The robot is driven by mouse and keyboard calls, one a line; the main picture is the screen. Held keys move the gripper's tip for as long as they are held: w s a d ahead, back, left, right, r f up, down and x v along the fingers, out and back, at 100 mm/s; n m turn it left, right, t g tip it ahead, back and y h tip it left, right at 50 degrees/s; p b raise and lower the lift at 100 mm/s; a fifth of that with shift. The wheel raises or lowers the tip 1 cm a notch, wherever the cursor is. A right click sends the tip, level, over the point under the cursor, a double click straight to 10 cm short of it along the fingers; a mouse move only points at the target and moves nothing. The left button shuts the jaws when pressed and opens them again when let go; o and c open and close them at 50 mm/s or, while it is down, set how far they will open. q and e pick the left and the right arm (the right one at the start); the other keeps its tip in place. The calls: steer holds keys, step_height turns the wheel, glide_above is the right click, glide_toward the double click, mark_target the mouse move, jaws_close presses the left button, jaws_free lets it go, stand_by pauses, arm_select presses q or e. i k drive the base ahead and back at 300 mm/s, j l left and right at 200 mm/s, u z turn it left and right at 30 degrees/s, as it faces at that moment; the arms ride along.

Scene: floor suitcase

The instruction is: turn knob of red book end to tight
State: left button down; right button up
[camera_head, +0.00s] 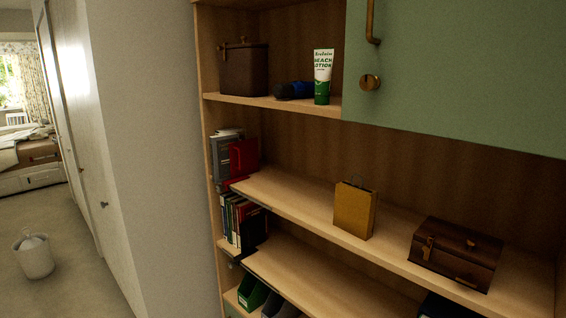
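The red book end (243,158) stands on the middle shelf at its left end, against a few upright grey and dark books (224,154). Its upright red plate faces me at an angle. Its knob is too small to make out in this view. Neither of my grippers shows in the head view.
A yellow box with a handle (355,210) and a brown wooden case (455,253) stand on the same wooden shelf (290,198), to the right. The shelf between book end and yellow box is clear. A green cabinet door (460,75) covers the upper right.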

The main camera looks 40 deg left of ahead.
mark_target(219, 189)
steer(key=u, duration=1.55)
